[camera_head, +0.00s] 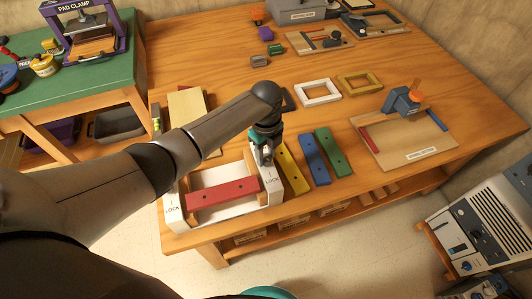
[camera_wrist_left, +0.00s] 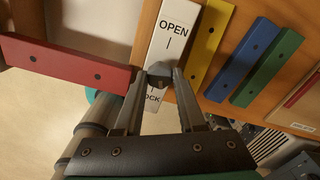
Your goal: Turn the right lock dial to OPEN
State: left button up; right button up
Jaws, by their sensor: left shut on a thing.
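The right lock plate (camera_head: 271,184) is the white right side of a frame near the table's front edge. In the left wrist view the plate (camera_wrist_left: 163,52) reads OPEN at its far end, with LOCK partly hidden nearer my fingers. The dark right dial (camera_wrist_left: 160,74) sits between the two words; which word it points at I cannot tell. My left gripper (camera_head: 262,156) is over this plate, its fingers (camera_wrist_left: 164,73) shut on the dial. In the head view the gripper hides the dial. The left lock plate (camera_head: 172,208) also reads LOCK. My right gripper is out of view.
A red bar (camera_head: 222,193) spans the frame between the lock plates. Yellow (camera_head: 292,169), blue (camera_head: 315,159) and green (camera_head: 333,152) bars lie close to the right. A board with a blue clamp (camera_head: 402,101) lies farther right. My left arm covers part of the left side.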

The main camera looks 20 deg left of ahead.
pick_arm(q)
grip_shut()
